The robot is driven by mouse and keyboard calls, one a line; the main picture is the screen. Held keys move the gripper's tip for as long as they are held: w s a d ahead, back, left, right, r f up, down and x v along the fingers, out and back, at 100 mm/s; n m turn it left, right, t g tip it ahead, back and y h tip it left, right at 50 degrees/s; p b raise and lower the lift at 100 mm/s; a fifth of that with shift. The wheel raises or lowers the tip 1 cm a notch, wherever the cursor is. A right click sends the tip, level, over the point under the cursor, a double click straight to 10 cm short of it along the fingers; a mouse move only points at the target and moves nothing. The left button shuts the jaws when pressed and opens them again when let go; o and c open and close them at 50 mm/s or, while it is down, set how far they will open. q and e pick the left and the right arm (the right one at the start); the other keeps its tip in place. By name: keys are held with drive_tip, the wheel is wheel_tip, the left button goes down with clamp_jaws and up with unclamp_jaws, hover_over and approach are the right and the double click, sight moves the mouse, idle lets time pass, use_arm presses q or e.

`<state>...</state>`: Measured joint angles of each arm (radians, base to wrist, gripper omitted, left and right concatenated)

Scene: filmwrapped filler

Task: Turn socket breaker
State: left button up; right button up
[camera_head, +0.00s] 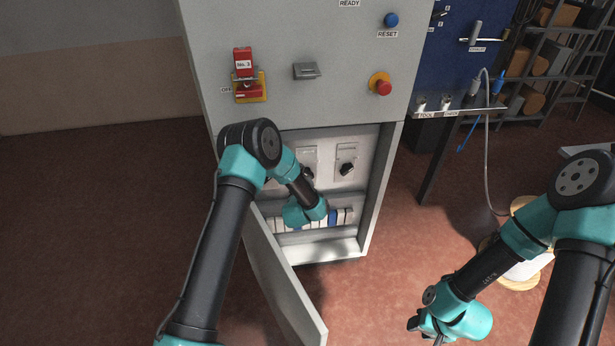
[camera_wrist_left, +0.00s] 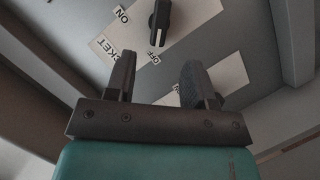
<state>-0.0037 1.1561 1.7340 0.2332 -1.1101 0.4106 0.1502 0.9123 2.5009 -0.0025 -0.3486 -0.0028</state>
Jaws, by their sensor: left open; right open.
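A black rotary knob (camera_wrist_left: 160,20) sits on a pale plate (camera_wrist_left: 108,45) with ON and OFF marks and lettering ending in "KET". Its white line points toward OFF. My left gripper (camera_wrist_left: 157,75) is open and empty, its two fingers apart just short of the knob in the left wrist view. In the head view my left arm reaches into the open lower bay of the cabinet (camera_head: 290,110), and its wrist covers much of the left part of the bay. My right gripper (camera_head: 422,322) is open and empty, low and right of the cabinet.
The cabinet door (camera_head: 284,282) hangs open at lower left. Another black knob (camera_head: 346,169) is at the bay's right, above a row of breakers (camera_head: 340,217). A red switch (camera_head: 249,91), a red stop button (camera_head: 383,87) and a blue reset button (camera_head: 391,20) are above.

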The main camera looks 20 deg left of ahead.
use_arm(q)
drive_tip(key=x, duration=0.9)
drive_tip(key=shift+w, duration=0.35)
clamp_jaws()
drive_tip(key=shift+m, duration=0.3)
drive_tip(key=shift+m+g+y, duration=0.5)
drive_tip(key=shift+m+y, duration=0.2)
drive_tip(key=shift+m, duration=0.2)
drive_tip(key=shift+m+g+y, duration=0.4)
drive_tip(key=shift+m+y, duration=0.2)
drive_tip(key=shift+m, duration=0.5)
